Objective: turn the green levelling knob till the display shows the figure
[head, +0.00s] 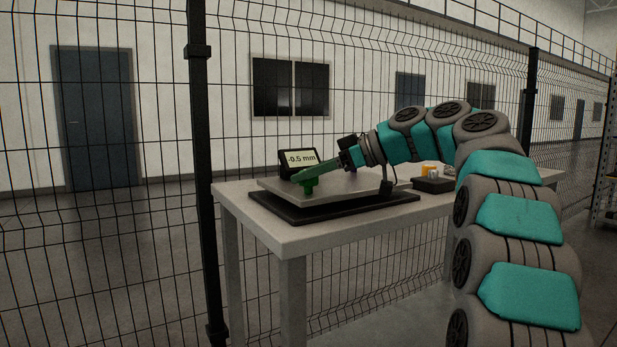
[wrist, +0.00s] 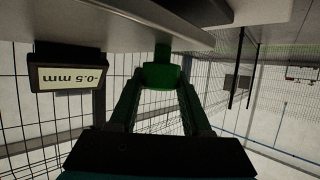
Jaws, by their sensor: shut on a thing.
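The green levelling knob (head: 309,186) sits at the near left corner of a grey levelling plate (head: 350,186) in the head view. My gripper (head: 318,174) reaches it from the right, and its green fingers are shut on the knob. In the wrist view the knob (wrist: 162,76) lies between the two fingertips of my gripper (wrist: 161,80). The display (head: 299,160) stands behind the plate and reads -0.5 mm. It also shows upside down in the wrist view (wrist: 72,78) with the same figure.
The plate rests above a dark base (head: 290,211) on a light table (head: 262,222). A dark tray (head: 433,186) with small orange and white items stands to the right. A wire mesh fence runs behind the table. The table's front left corner is bare.

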